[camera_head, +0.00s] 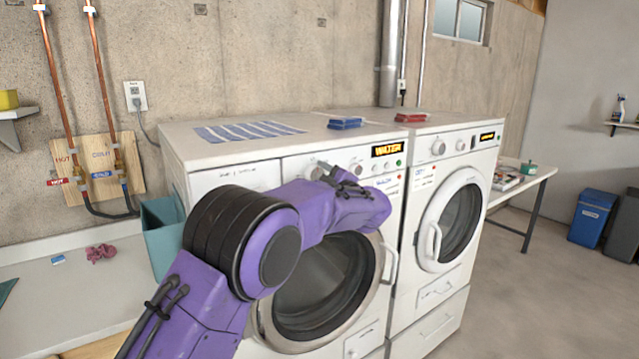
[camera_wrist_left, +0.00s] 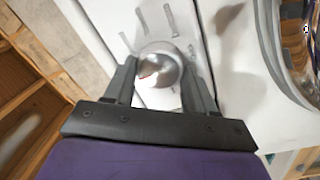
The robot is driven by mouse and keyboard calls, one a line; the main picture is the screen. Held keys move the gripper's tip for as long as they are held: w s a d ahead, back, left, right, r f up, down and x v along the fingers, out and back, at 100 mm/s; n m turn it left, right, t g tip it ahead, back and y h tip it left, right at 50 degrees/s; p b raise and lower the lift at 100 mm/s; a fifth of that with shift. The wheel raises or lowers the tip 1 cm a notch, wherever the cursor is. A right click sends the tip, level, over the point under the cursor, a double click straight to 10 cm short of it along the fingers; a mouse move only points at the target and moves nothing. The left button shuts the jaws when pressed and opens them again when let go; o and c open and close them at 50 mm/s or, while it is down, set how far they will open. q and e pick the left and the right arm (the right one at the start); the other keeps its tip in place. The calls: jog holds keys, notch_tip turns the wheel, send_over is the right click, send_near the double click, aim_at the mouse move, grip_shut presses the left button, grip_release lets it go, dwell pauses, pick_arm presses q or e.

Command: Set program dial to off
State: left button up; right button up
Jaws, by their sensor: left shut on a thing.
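The washer (camera_head: 220,180) is the left of two white machines, with a control panel along its top front edge and a lit display (camera_head: 388,150). In the left wrist view the round silvery dial (camera_wrist_left: 160,66) sits on the white panel, with short grey marks around it. My left gripper (camera_wrist_left: 160,80) is shut on this dial, one dark finger on each side. In the head view my left gripper (camera_head: 338,177) is at the washer's panel, and the purple arm covers part of the panel and door. The dial's pointer is too unclear to read. My right gripper is not in view.
The dryer (camera_head: 425,190) stands close on the right. A striped cloth (camera_head: 245,131), blue items (camera_head: 345,122) and red items (camera_head: 410,117) lie on top of the machines. A teal bin (camera_head: 160,235) stands left of the washer.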

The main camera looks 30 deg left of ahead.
pick_arm(q)
jog(key=shift+r, duration=0.15)
jog(key=o, duration=1)
jog(key=shift+o, duration=0.2)
jog(key=shift+w+a, duration=0.1)
jog(key=shift+d+f, duration=0.25)
jog(key=shift+d, duration=0.05)
jog(key=b+v, duration=0.3)
jog(key=v, duration=0.7)
jog(key=shift+b, duration=0.4)
